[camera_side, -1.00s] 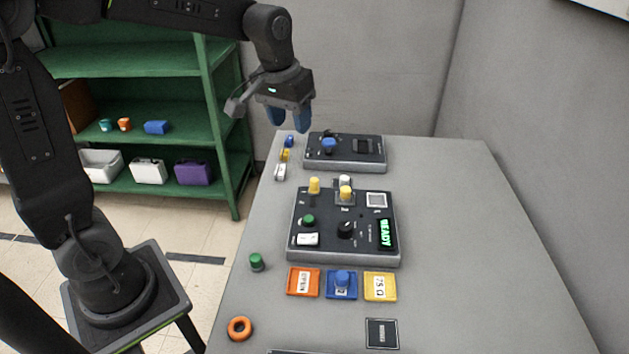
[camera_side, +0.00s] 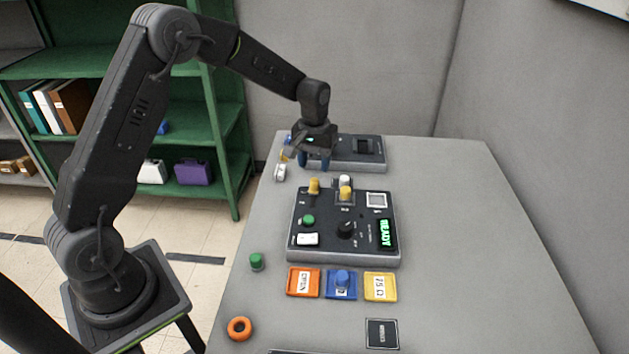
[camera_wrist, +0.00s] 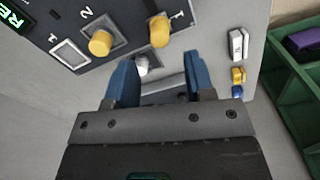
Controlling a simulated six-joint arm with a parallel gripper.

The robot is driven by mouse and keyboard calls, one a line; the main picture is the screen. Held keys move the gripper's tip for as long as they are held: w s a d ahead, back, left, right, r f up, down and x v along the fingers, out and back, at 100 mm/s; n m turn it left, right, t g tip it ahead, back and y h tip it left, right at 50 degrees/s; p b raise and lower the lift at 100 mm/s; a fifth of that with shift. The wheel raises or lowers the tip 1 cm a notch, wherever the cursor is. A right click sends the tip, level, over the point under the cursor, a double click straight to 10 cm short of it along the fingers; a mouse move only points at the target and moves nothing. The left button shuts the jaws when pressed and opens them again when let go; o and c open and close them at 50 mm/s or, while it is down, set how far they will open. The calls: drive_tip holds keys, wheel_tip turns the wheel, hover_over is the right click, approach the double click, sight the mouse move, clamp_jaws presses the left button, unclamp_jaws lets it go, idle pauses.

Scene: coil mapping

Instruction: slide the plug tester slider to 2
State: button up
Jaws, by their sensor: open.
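My gripper (camera_side: 314,162) is open over the left part of the rear dark box (camera_side: 346,166), pointing down. It hides that box's blue knob. In the wrist view my gripper (camera_wrist: 158,72) has its blue fingers apart, with nothing seen held. The front control panel (camera_side: 363,240) has a yellow knob (camera_side: 314,186) at its back left. A second yellow knob (camera_side: 346,193) sits to its right, with a whitish knob (camera_side: 344,181) behind. In the wrist view the yellow knobs (camera_wrist: 160,31) lie near marks 1 and 2. I cannot tell which part is the slider.
A green READY display (camera_side: 387,234), a black dial (camera_side: 346,229) and a green button (camera_side: 308,220) are on the front panel. Orange (camera_side: 303,282), blue (camera_side: 341,285) and yellow (camera_side: 380,286) trays lie in front. The table's right side is clear.

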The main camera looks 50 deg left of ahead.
sight(315, 179)
wheel_tip(315, 179, down, 6)
drive_tip(key=shift+f, duration=0.25)
clamp_jaws()
idle(0.5)
